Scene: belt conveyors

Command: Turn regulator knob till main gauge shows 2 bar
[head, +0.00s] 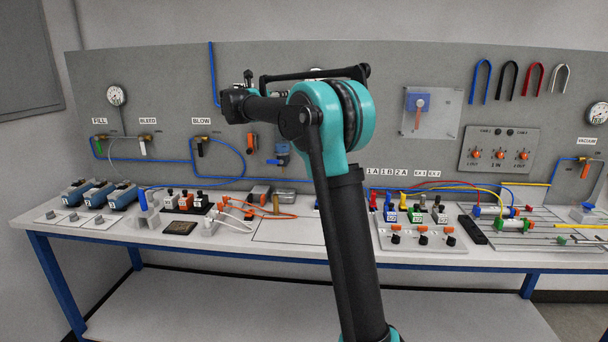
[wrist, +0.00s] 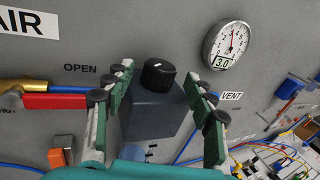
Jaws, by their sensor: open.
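The black regulator knob (wrist: 157,75), with a white mark on top, sits on a dark grey block (wrist: 150,115) on the panel in the wrist view. My gripper (wrist: 161,80) is open, with one green-padded finger on each side of the knob and block. I cannot tell whether the fingers touch the knob. A round white gauge (wrist: 228,46) is to the right; its needle points roughly upward and its small display reads 3.0. In the head view my arm covers the middle of the panel, and I cannot make out the knob there.
A red lever (wrist: 50,101) on a brass fitting is left of the block, beside the OPEN label. An orange part (wrist: 62,150) is below it. Blue hoses run close by. The bench (head: 290,249) below holds several fittings and valves.

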